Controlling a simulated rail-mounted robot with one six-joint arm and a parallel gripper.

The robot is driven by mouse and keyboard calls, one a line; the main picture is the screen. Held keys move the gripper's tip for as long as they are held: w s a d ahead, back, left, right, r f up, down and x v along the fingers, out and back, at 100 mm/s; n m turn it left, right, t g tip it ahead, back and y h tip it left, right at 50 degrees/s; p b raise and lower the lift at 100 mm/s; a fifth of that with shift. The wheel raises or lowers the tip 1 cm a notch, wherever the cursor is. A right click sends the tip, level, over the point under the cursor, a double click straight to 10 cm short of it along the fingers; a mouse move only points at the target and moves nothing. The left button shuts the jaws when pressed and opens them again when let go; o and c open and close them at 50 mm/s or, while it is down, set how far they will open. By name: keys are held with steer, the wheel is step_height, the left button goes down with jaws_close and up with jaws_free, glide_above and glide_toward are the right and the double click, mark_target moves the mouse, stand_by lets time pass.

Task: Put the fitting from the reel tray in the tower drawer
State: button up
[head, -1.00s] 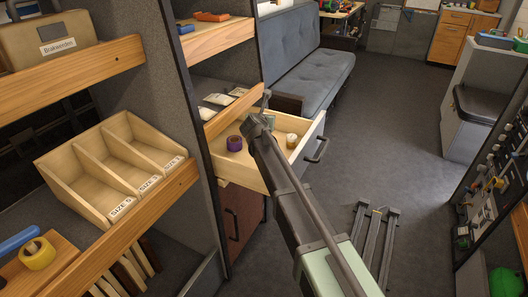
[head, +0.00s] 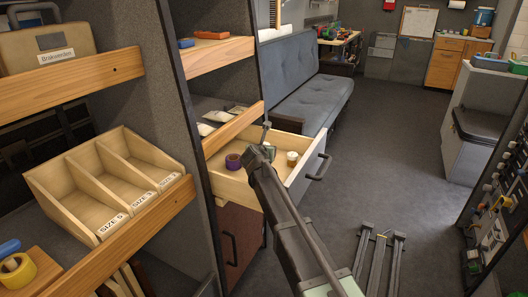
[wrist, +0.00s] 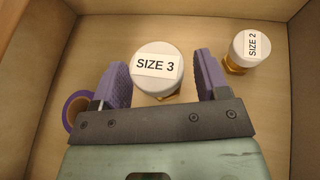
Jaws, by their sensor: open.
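The tower drawer (head: 228,184) is pulled open, and my gripper (head: 262,153) is over it. In the wrist view my gripper (wrist: 161,72) is open. Its purple fingers stand either side of a fitting with a white cap marked SIZE 3 (wrist: 158,68), with a gap on each side. Whether this fitting rests on the drawer floor is hard to tell; in the head view my arm hides it. A smaller fitting marked SIZE 2 (wrist: 249,46) stands right of the fingers; it also shows in the head view (head: 292,158). I cannot make out which tray is the reel tray.
A purple roll (head: 233,161) lies in the drawer, just left of my left finger. Shelves with small packets (head: 215,117) stand above the drawer. A three-slot wooden box (head: 75,203) and a yellow roll (head: 18,272) are at left. A folded stand (head: 378,262) is on the floor.

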steer(key=p+v, duration=0.4)
steer(key=v, duration=0.8)
steer(key=shift+p, duration=0.3)
steer(key=shift+s, duration=0.1)
